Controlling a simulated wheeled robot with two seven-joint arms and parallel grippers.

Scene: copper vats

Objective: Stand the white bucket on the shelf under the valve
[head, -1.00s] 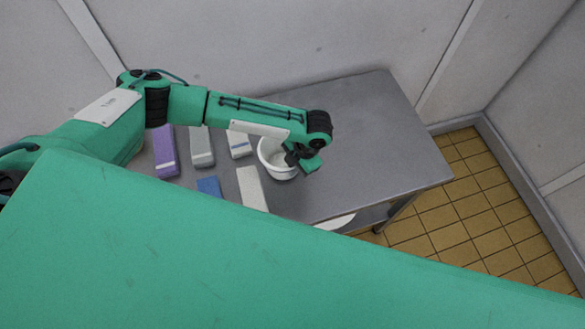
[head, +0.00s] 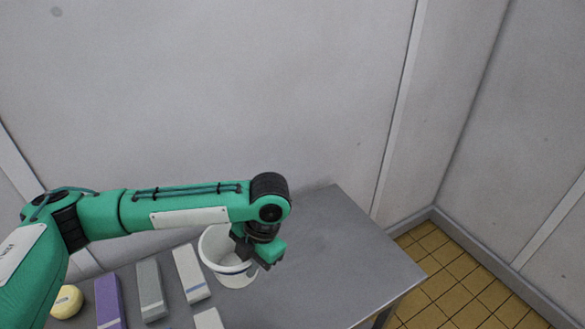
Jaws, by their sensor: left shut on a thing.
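The white bucket (head: 222,271) is in the head view at the lower middle, upright, its open mouth facing up. It is over the grey metal table; I cannot tell whether its base touches the top. My left gripper (head: 247,262) is at the bucket's right rim, shut on it. The gripper and wrist hide part of the rim and inside. My right gripper is not in view. No shelf and no valve show.
On the table (head: 340,245) left of the bucket stand a grey carton (head: 151,290), a purple carton (head: 109,302), a whitish carton (head: 190,273) and a yellow round thing (head: 67,301). The table's right part is clear. Tiled floor (head: 450,285) lies beyond its right edge.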

